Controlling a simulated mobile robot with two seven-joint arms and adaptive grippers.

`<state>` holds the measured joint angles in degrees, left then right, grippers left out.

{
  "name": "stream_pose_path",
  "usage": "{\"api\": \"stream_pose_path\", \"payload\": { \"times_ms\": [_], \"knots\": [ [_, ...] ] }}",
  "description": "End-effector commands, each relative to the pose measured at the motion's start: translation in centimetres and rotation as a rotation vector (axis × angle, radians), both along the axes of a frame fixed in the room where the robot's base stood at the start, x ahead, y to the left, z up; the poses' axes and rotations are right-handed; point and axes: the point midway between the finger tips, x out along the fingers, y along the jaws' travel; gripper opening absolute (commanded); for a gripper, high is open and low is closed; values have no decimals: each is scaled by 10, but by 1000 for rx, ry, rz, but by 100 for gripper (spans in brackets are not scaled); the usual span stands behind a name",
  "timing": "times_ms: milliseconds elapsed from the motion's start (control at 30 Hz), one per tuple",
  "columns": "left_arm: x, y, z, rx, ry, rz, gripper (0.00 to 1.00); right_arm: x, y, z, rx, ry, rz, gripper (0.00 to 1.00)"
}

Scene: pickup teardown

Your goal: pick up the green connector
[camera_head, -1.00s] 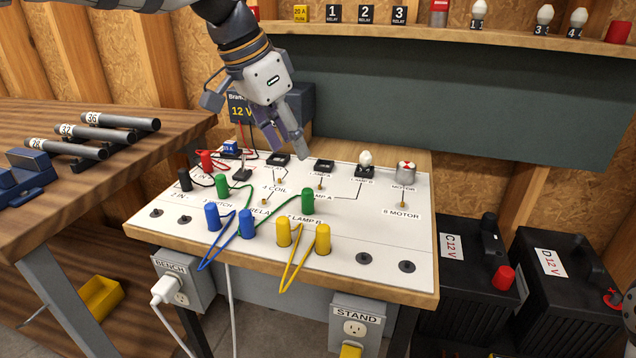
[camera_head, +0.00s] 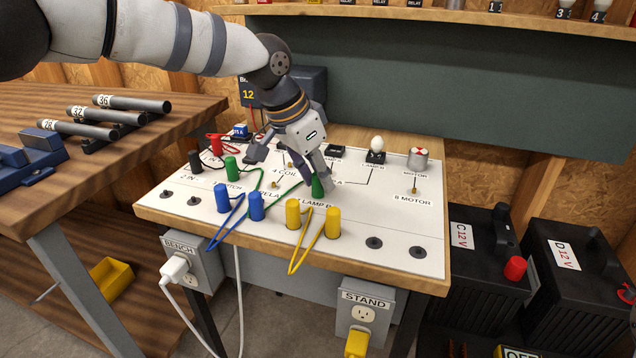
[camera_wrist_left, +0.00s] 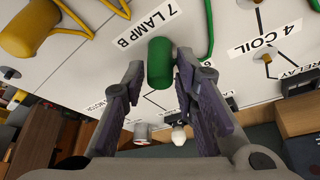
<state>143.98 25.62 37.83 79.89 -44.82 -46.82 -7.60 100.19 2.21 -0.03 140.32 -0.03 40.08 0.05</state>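Two green connectors stand on the white panel (camera_head: 165,213), joined by a green wire. The nearer green connector (camera_head: 318,187), beside the LAMP B label, is partly covered by my left gripper (camera_head: 316,177) in the head view. In the left wrist view this green connector (camera_wrist_left: 160,62) stands upright between the tips of the open left gripper (camera_wrist_left: 160,65), with a gap visible on its left and little or none on its right. The other green connector (camera_head: 232,168) stands further left, near the switch label. My right gripper is not in view.
Two blue connectors (camera_head: 256,206) and two yellow connectors (camera_head: 332,222) with looped wires stand along the panel's front. A lamp (camera_head: 376,146) and a motor (camera_head: 418,158) stand at the back right. Black batteries (camera_head: 480,262) are right of the bench.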

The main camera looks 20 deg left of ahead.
Motion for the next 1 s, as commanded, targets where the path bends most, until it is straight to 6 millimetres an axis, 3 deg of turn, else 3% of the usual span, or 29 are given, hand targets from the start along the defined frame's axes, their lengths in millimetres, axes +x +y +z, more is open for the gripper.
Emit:
{"api": "stream_pose_path", "payload": {
  "times_ms": [100,433,567,633,833,1000],
  "knots": [
    [0,0,0,0,0,0,0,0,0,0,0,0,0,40],
    [0,0,3,0,0,0,0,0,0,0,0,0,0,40],
    [1,0,19,0,-2,2,0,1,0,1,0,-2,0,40],
    [0,0,36,0,-5,0,0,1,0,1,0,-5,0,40],
    [-49,-14,102,2,-20,-2,0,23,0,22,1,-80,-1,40],
    [-99,-29,124,3,-17,-2,0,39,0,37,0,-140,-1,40]
  ]
}}
